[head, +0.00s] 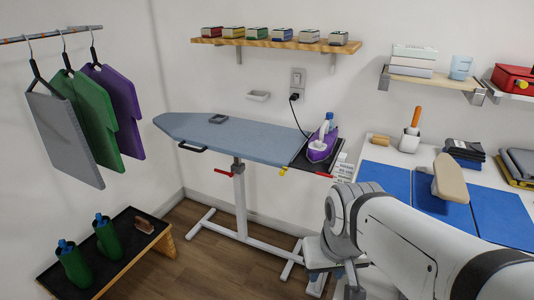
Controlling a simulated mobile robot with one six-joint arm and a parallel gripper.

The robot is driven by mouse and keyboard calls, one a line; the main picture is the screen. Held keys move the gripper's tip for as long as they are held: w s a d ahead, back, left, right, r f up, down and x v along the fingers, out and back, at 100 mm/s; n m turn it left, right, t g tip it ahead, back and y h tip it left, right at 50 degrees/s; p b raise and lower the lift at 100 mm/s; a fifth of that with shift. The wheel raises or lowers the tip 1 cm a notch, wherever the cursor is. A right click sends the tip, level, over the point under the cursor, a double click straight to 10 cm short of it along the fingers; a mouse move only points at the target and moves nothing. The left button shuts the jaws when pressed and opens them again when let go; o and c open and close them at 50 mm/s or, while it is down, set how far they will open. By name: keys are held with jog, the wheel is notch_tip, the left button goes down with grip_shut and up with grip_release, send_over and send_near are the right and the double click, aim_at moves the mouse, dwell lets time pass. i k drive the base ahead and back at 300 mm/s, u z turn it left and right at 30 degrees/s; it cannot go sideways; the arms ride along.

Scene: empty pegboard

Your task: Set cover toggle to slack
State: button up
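The ironing board (235,138) has a blue-grey cover and stands on a white T-legged frame against the back wall. Small parts show at its edge: a yellow piece (283,170) near the right end, a red lever (222,171) under the middle, and a black handle (192,149) at left. I cannot tell for sure which is the cover toggle, or its setting. My white arm covers the lower right. The end of my arm, with my gripper (335,275), points down low in front of the board's right side, apart from the board edge. Its fingers are not clear.
A purple iron (322,143) stands on a dark rest at the board's right end. A small grey item (218,118) lies on the cover. A low bench (78,278) with green bottles is at lower left. Shirts hang at left. A white table (400,155) is at right.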

aim_at(282, 172)
jog(key=i, duration=0.95)
